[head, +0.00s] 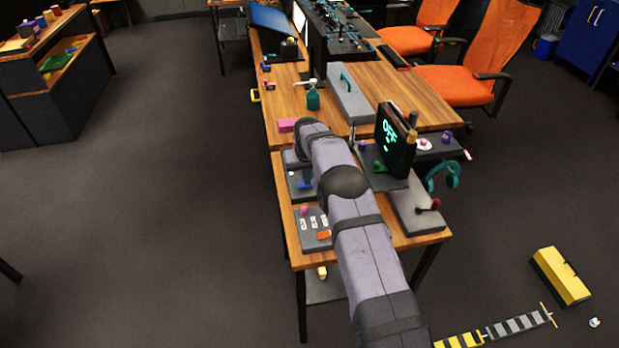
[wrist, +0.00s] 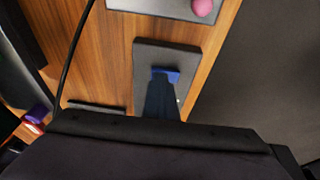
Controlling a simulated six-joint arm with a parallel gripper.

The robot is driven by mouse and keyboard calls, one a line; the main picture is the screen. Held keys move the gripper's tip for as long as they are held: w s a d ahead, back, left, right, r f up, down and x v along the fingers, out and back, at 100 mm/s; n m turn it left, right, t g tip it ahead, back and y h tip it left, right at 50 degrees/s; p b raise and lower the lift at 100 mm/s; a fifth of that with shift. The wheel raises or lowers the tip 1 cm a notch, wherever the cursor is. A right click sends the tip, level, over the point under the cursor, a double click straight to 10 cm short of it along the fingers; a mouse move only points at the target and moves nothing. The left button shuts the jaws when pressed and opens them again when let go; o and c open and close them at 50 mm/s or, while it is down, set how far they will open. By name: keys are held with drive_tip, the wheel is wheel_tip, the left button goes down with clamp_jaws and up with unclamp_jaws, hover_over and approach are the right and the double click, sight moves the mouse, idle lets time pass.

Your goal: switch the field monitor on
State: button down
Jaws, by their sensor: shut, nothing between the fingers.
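The field monitor (head: 393,142) is a black upright screen on a dark base, right of my arm in the head view. It shows OFF in glowing cyan-green letters. A green control (head: 379,167) sits at its foot. My gripper (wrist: 164,82) is shut and empty in the wrist view. It points down over a dark panel (wrist: 147,56) with a blue control (wrist: 172,73); I cannot tell whether the fingertips touch it. In the head view the blue control (head: 305,185) shows left of my arm, which hides the fingers.
A panel with a pink ball (head: 304,210) and white labels stands nearer the front. A red lever (head: 431,206) on a grey box and a teal arch (head: 441,177) are at the right. A green bottle (head: 313,99) stands behind.

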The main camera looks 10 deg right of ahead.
drive_tip(key=shift+a, duration=0.5)
drive_tip(key=shift+r, duration=0.1)
drive_tip(key=r+p, duration=0.2)
drive_tip(key=r, duration=0.1)
drive_tip(key=r+p, duration=0.1)
drive_tip(key=r, duration=0.1)
drive_tip(key=shift+a, duration=0.3)
drive_tip(key=shift+s+r+b, duration=0.1)
drive_tip(key=shift+s+b, duration=0.05)
drive_tip(key=shift+b, duration=0.5)
wheel_tip(320, 180, up, 8)
drive_tip(key=b, duration=0.2)
hover_over(303, 186)
drive_tip(key=s, duration=0.3)
drive_tip(key=shift+a+r, duration=0.15)
drive_tip(key=shift+a, duration=0.15)
drive_tip(key=shift+d+b, duration=0.1)
drive_tip(key=shift+b, duration=0.25)
